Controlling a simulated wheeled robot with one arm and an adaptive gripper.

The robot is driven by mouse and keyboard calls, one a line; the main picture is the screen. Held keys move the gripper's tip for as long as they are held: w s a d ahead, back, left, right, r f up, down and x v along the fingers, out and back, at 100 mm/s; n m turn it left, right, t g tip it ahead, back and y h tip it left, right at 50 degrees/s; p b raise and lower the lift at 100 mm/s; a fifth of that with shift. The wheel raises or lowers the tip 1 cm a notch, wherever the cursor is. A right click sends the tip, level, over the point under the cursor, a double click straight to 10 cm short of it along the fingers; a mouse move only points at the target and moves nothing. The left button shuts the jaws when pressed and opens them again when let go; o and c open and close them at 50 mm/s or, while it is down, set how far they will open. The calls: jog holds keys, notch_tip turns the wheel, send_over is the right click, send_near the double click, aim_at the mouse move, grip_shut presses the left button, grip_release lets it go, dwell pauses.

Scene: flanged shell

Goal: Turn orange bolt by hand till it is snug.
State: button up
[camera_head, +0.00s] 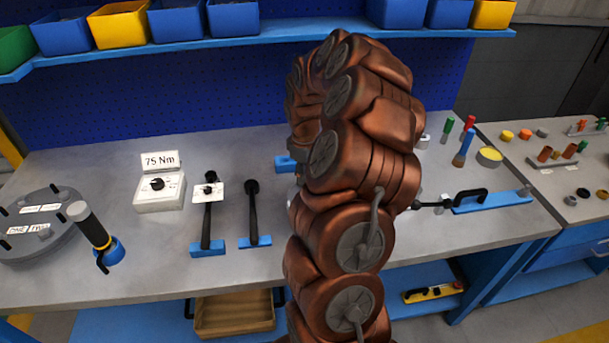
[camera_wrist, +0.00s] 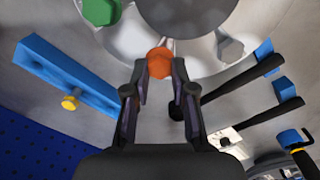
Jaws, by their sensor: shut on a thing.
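The orange bolt (camera_wrist: 159,63) shows in the wrist view as a hex head at the edge of a round grey metal part (camera_wrist: 190,20). My gripper (camera_wrist: 159,72) has its two fingertips on either side of the orange head and is shut on it. The threads and the underside of the bolt are hidden, so I cannot tell how far it sits in. A green hex head (camera_wrist: 101,10) and a grey hex head (camera_wrist: 230,48) sit elsewhere around the round part. In the head view my copper-coloured arm hides the gripper and the bolt.
A blue holder with a yellow bolt (camera_wrist: 70,102) lies left in the wrist view. Black-handled tools (camera_head: 207,220) stand left of my arm, beside a "75 Nm" sign (camera_head: 160,160). A blue block with a black tool (camera_head: 492,201) lies right. A shelf with bins (camera_head: 270,33) spans the back.

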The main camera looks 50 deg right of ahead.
grip_shut()
jog(key=shift+f+b, duration=0.1)
jog(key=shift+b, duration=0.3)
jog(key=m+b, duration=0.1)
jog(key=b, duration=0.1)
jog(key=m+b, duration=0.1)
jog(key=b, duration=0.1)
jog(key=shift+w+d+f+m, duration=0.1)
jog(key=shift+f+m, duration=0.1)
jog(key=shift+m, duration=0.1)
jog(key=m+b, duration=0.5)
jog(key=b, duration=0.2)
jog(key=m+b, duration=0.4)
jog(key=m, duration=0.1)
jog(key=shift+r+m, duration=0.2)
jog(key=shift+m, duration=0.1)
jog(key=shift+r+m+b, duration=0.2)
jog(key=shift+m+b, duration=0.7)
jog(key=shift+m, duration=0.5)
